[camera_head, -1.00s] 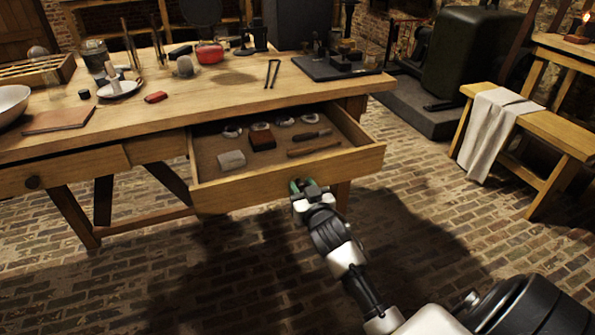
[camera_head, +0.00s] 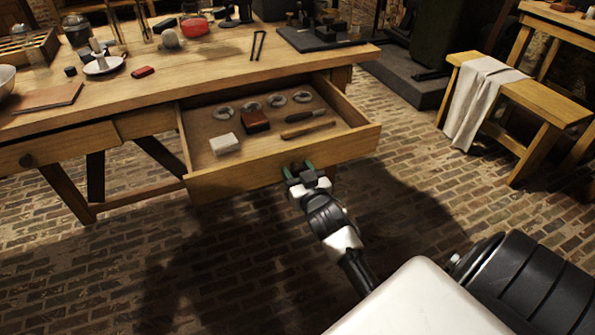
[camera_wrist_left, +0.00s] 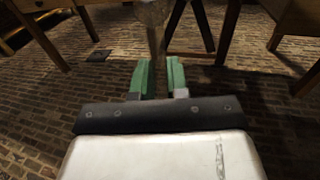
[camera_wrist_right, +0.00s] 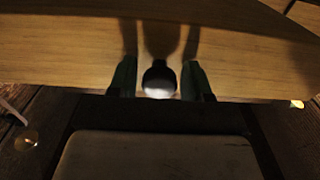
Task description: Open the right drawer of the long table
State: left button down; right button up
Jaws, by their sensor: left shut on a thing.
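The long wooden table (camera_head: 215,70) has its right drawer (camera_head: 290,165) pulled far out, with rings, blocks and tools inside. My right gripper (camera_head: 299,171) is at the drawer's front. In the right wrist view its green-sided fingers stand apart on both sides of the dark round knob (camera_wrist_right: 158,78), with a gap on each side. My left gripper is outside the head view. In the left wrist view my left gripper (camera_wrist_left: 160,78) is shut on a slim brownish shaft (camera_wrist_left: 156,45), whose kind I cannot tell.
The table's left drawer (camera_head: 70,145) is shut. A bench (camera_head: 525,95) with a draped cloth (camera_head: 480,100) stands at the right. A black plate with a device (camera_head: 320,38) is on the table's right end. The brick floor around the drawer is clear.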

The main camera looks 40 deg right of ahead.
jog(key=shift+o, duration=0.8)
jog(key=p+v, duration=0.2)
jog(key=v, duration=1)
jog(key=shift+f, duration=0.1)
